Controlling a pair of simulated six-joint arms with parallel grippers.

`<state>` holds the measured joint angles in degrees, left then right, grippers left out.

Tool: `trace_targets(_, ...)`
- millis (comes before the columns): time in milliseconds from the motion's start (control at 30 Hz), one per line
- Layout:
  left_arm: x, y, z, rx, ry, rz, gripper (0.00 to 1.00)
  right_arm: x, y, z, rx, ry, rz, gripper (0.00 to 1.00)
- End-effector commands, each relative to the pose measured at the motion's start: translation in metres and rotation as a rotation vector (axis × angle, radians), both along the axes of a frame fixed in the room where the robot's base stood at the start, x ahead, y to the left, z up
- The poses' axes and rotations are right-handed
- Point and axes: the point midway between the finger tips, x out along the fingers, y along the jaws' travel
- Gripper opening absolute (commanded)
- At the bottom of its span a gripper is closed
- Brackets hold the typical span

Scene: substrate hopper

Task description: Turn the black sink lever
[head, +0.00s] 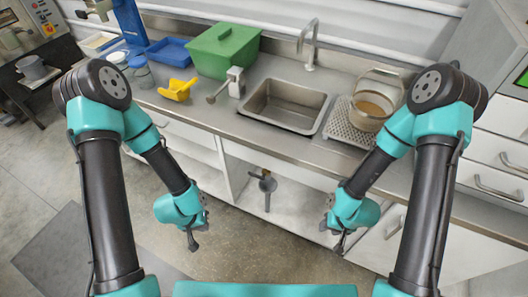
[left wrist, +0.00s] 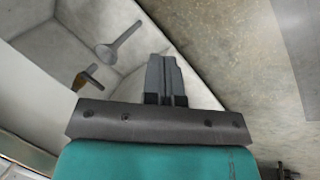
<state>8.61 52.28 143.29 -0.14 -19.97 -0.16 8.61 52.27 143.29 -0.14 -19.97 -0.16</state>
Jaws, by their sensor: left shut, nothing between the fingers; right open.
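Under the sink (head: 285,105), in the open cabinet, hangs a grey drain fitting (head: 267,184) with a small brass and dark part on its left side. In the left wrist view the grey drain piece (left wrist: 121,43) shows with a brass valve (left wrist: 92,71) below it; a small black lever (left wrist: 79,82) seems to be at its end. My left gripper (head: 193,241) is shut and empty, in front of the cabinet and left of the fitting, apart from it. It also shows in the left wrist view (left wrist: 163,65). My right gripper (head: 340,242) is open and empty, to the right of the fitting.
On the counter stand a green bin (head: 222,52), a yellow scoop (head: 177,90), a white block with a grey handle (head: 235,83), a faucet (head: 309,42) and a strainer bucket (head: 373,105) on a rack. The cabinet opening has side walls. The floor before it is clear.

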Motion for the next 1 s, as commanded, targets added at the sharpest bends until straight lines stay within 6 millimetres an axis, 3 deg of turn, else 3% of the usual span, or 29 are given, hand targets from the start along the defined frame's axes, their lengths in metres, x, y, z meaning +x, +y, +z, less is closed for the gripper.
trace_targets(433,0.000,0.000,0.000,0.000,0.000,0.000,0.00,0.000,0.000,0.000,0.000,0.000,0.000,0.43)
trace_targets(600,0.004,-0.001,-0.004,-0.001,-0.013,0.011,0.15,0.000,0.000,0.000,0.000,0.000,0.000,0.43)
trace_targets(767,0.027,-0.005,-0.022,-0.015,-0.092,0.070,0.31,0.000,0.000,0.000,0.000,0.000,0.000,0.43)
trace_targets(900,0.062,-0.015,-0.047,-0.063,-0.217,0.167,0.44,0.000,0.000,0.000,0.000,0.000,0.000,0.43)
trace_targets(1000,0.087,-0.026,-0.064,-0.124,-0.316,0.249,0.45,0.000,0.000,0.000,0.000,0.000,0.000,0.43)
